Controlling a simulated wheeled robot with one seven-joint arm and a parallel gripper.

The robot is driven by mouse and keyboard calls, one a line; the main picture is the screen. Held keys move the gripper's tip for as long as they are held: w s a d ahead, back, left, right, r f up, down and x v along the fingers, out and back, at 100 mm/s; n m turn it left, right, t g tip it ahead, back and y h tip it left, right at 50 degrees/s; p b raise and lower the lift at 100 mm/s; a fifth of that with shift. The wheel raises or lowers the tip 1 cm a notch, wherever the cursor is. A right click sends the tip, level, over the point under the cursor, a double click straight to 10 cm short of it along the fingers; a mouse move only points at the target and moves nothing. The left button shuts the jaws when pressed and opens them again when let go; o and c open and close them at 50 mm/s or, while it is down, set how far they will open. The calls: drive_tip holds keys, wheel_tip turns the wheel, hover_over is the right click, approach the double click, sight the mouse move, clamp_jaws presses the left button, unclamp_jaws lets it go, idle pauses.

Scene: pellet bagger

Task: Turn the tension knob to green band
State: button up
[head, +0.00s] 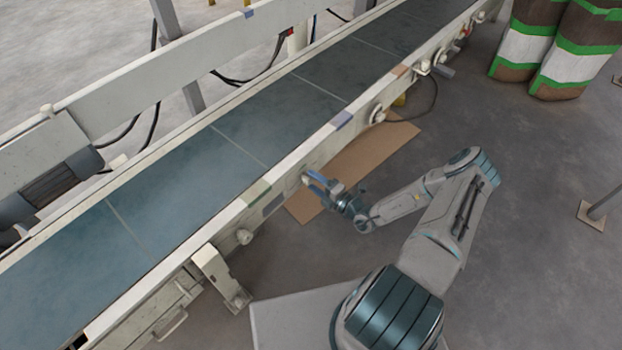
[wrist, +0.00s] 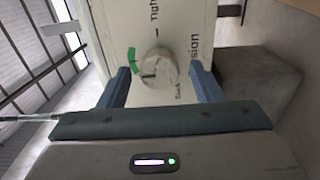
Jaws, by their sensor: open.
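The tension knob (wrist: 158,67) is a round off-white knob on a pale panel in the wrist view. A green band (wrist: 132,61) curves beside its left side. A short dark mark shows on the knob's lower left, just below the band; I cannot tell exactly where it points. My gripper (wrist: 160,71) is open, with one blue finger on each side of the knob and gaps visible between. In the head view my gripper (head: 318,181) is at the conveyor's near side rail, and the knob is mostly hidden.
The conveyor (head: 250,123) with its dark belt runs diagonally across the head view. Other round fittings (head: 243,237) sit along its side. A flat cardboard sheet (head: 365,165) lies on the floor beneath. Striped sacks (head: 560,50) stand at the top right. Open floor lies right of the conveyor.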

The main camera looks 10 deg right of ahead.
drive_tip(key=p+v, duration=0.1)
drive_tip(key=v, duration=1)
drive_tip(key=shift+s+d+p, duration=0.15)
drive_tip(key=shift+s+p, duration=0.15)
drive_tip(key=shift+r, duration=0.1)
drive_tip(key=s+a+r+n+g+p, duration=0.2)
drive_tip(key=r+n+g+p, duration=0.25)
drive_tip(key=r+n, duration=0.55)
drive_tip(key=s+a+r+n+g+p, duration=0.1)
drive_tip(key=a+r+n+g+p, duration=0.2)
drive_tip(key=r+n+g, duration=0.7)
drive_tip(key=s+a+r+n+g+p, duration=0.15)
drive_tip(key=r+n+p, duration=0.4)
drive_tip(key=r, duration=0.85)
drive_tip(key=s+r+n+t+h+p, duration=0.1)
drive_tip(key=s+r+n+h+p, duration=0.2)
drive_tip(key=r+n, duration=0.4)
drive_tip(key=s+r+n+t+h+p, duration=0.1)
drive_tip(key=s+r+n+h+p, duration=0.3)
drive_tip(key=r, duration=0.9)
drive_tip(key=s+a+r+n+t+h+p, duration=0.1)
drive_tip(key=s+r+n, duration=0.4)
drive_tip(key=r+n, duration=0.5)
drive_tip(key=r+t+h+p, duration=0.1)
drive_tip(key=h+p, duration=0.1)
drive_tip(key=shift+h, duration=0.3)
